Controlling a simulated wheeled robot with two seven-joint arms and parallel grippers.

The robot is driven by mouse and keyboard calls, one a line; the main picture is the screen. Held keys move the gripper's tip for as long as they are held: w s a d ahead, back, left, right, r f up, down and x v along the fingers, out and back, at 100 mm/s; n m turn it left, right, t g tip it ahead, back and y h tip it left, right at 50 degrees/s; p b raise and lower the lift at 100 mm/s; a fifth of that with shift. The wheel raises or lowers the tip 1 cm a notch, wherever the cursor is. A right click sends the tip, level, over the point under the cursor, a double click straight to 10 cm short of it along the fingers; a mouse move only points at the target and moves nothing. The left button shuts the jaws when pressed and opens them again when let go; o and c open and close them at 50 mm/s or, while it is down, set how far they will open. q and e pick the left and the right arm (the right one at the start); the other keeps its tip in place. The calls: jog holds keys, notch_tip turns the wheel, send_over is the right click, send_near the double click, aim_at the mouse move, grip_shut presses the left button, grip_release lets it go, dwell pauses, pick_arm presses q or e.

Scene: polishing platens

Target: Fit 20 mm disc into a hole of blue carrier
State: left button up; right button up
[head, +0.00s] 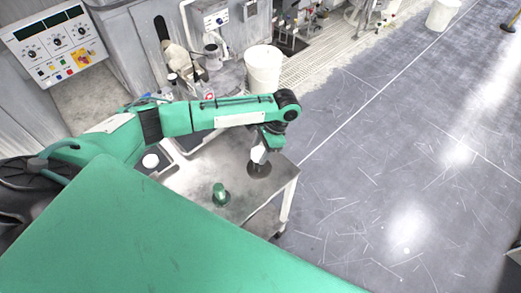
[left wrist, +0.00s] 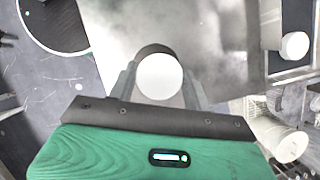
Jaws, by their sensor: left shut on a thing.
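My left gripper (head: 260,155) points down over the metal table at its right side. In the left wrist view its two fingers (left wrist: 159,84) are shut on a white round-topped piece (left wrist: 159,77); I cannot tell whether this is the 20 mm disc. A dark round patch (head: 258,171) lies directly below the gripper, and a dark edge shows behind the white piece in the wrist view (left wrist: 152,48). I cannot tell if they touch. I cannot make out a blue carrier or its holes. My right gripper is not in view.
The metal table (head: 185,182) also bears a green upright piece (head: 219,194). A white round piece (head: 151,160) is near its left edge. A white bucket (head: 263,68) and machines stand behind.

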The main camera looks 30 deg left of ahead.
pick_arm(q)
jog(key=shift+f, duration=0.6)
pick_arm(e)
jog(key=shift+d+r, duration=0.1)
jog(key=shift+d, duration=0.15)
pick_arm(q)
jog(key=o, duration=1)
jog(key=shift+f, duration=0.1)
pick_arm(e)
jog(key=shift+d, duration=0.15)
pick_arm(q)
jog(key=shift+b+v, duration=1.1)
jog(key=shift+v, duration=5.05)
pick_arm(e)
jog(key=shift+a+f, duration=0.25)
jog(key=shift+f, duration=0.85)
